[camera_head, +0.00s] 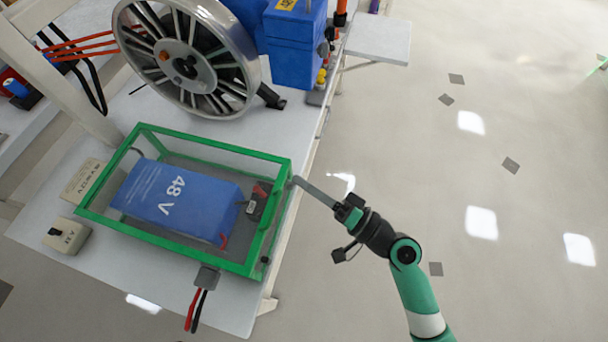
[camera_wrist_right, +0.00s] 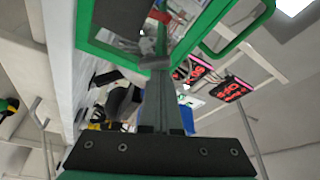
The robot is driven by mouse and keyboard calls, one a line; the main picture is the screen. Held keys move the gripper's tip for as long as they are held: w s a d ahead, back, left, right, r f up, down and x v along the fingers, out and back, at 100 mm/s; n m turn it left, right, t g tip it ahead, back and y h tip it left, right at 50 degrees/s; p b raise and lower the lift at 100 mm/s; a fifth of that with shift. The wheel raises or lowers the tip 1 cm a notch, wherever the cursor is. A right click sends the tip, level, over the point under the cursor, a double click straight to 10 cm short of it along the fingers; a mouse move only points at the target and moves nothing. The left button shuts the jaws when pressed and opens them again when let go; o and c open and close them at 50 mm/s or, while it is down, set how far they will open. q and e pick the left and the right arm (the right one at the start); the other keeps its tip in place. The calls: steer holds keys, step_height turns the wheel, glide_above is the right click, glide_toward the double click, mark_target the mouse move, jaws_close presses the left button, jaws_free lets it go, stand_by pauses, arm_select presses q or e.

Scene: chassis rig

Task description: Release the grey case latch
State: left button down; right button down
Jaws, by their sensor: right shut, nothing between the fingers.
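The case (camera_head: 190,142) is a clear box with a green frame, standing on the white bench. A blue 48 V battery (camera_head: 178,202) is inside it. My right gripper (camera_head: 298,181) is shut and empty. Its long grey fingers reach left to the case's right edge near the far corner. In the right wrist view the shut fingers (camera_wrist_right: 155,64) end at the green frame (camera_wrist_right: 112,50); I cannot tell whether they touch. A grey latch is not clearly distinguishable there, and the fingertips may hide it. My left gripper is not in view.
A spoked wheel (camera_head: 188,58) and blue boxes (camera_head: 293,45) stand behind the case. A switch box (camera_head: 67,236) sits at its left. Open floor lies right of the bench.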

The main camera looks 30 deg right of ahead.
steer(key=shift+w+d+r, duration=0.1)
steer(key=shift+w+r, duration=0.05)
steer(key=shift+w, duration=0.35)
steer(key=shift+s, duration=0.2)
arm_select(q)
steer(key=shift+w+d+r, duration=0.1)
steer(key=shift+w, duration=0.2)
